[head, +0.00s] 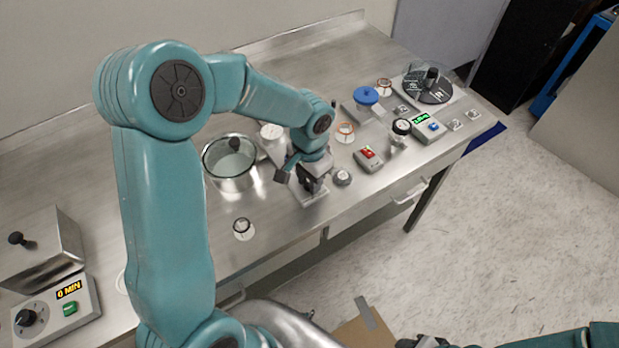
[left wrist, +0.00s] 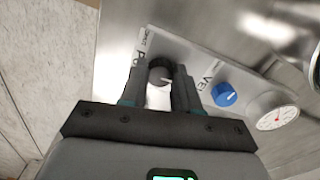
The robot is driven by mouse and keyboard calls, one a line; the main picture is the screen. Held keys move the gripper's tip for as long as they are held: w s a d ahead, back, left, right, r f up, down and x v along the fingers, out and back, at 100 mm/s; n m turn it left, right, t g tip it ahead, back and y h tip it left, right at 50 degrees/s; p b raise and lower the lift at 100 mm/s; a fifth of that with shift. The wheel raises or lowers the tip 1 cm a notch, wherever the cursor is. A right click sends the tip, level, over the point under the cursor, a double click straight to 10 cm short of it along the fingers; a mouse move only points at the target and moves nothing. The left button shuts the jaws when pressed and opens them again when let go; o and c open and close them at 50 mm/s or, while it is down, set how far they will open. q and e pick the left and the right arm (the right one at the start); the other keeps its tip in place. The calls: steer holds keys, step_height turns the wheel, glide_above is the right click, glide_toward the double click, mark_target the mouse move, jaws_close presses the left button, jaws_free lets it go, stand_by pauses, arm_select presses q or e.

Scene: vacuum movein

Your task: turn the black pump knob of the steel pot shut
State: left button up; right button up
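The steel pot (head: 230,178) stands on the bench with a clear top, left of my left gripper (head: 312,182). The black pump knob (left wrist: 160,72) has a white line and sits on a pale lettered panel (left wrist: 200,58). A blue knob (left wrist: 225,94) and a round gauge (left wrist: 278,118) are to its right. My left gripper (left wrist: 160,80) points down at the panel, its fingers on either side of the black knob; whether they press on it is unclear. My right gripper (head: 425,342) is only partly in view at the bottom edge.
A grey box with a red button (head: 368,158) and a small grey knob (head: 342,177) lie right of the left gripper. A timer box (head: 58,305) is at the left. A black disc (head: 430,84) is at the far right. The bench front edge is close.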

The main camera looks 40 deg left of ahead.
arm_select(q)
steer(key=n+b, duration=0.3)
steer(key=shift+f, duration=0.2)
steer(key=n+b, duration=0.3)
steer(key=n, duration=0.1)
steer(key=shift+n, duration=0.3)
steer(key=n+b, duration=0.2)
steer(key=n, duration=0.3)
steer(key=shift+r+b, duration=0.1)
steer(key=shift+b, duration=0.25)
steer(key=n+b, duration=0.1)
steer(key=n, duration=0.4)
steer(key=shift+r, duration=0.15)
steer(key=shift+n, duration=0.3)
steer(key=o, duration=1.1)
steer(key=shift+b, duration=0.3)
steer(key=shift+c, duration=0.2)
step_height(320, 180, up, 16)
steer(key=p, duration=0.2)
steer(key=shift+r+p, duration=0.15)
steer(key=shift+p, duration=0.15)
